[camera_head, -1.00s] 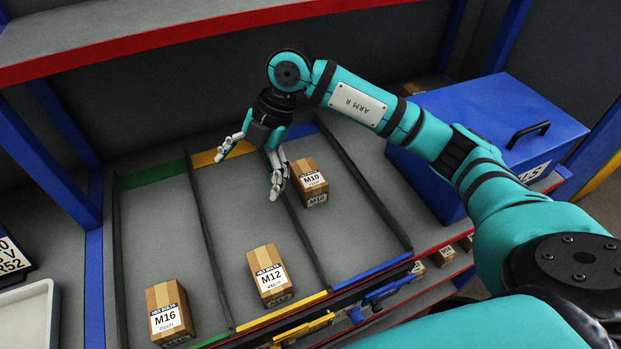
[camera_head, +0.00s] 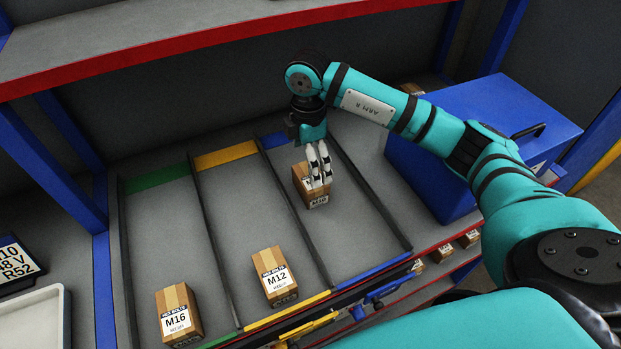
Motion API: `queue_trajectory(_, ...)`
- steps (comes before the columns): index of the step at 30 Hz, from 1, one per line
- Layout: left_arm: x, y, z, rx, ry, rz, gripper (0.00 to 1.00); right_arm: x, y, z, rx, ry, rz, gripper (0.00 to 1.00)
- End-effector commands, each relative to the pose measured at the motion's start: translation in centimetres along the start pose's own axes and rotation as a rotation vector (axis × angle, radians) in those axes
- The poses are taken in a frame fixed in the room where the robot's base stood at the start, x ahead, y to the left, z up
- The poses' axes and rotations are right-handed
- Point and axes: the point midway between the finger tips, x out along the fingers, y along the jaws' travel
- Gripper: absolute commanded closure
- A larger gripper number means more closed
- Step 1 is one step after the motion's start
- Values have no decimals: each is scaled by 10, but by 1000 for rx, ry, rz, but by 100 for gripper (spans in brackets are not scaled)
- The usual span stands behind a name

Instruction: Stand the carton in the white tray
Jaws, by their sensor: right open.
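Three brown cartons with white labels stand in the sloped lanes: the M10 carton (camera_head: 300,183) in the right lane, the M12 carton (camera_head: 272,276) in the middle lane and the M16 carton (camera_head: 179,313) in the left lane. My right gripper (camera_head: 319,183) is open, its fingers pointing down over the M10 carton and hiding part of it. Whether the fingers touch the carton I cannot tell. The white tray (camera_head: 34,322) is at the lower left, cut off by the picture edge; its visible part is empty. My left gripper is not in view.
Dark dividers (camera_head: 214,250) separate the lanes. A blue box with a black handle (camera_head: 500,120) stands right of the lanes. A red-edged shelf (camera_head: 200,45) runs above. A dark labelled bin (camera_head: 15,265) lies behind the white tray. More cartons (camera_head: 468,239) sit on a lower level.

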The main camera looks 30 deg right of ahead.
Motion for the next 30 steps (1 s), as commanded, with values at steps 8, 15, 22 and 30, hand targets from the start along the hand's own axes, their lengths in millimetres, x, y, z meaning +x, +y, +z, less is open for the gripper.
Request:
queue_trajectory(8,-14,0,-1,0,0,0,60,19,0,2,0,0,-3,0)
queue_trajectory(15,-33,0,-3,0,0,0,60,55,2,6,0,0,-3,0)
queue_trajectory(22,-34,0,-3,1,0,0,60,65,3,6,-2,1,1,0)
queue_trajectory(30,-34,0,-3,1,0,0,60,64,3,6,-2,1,1,22)
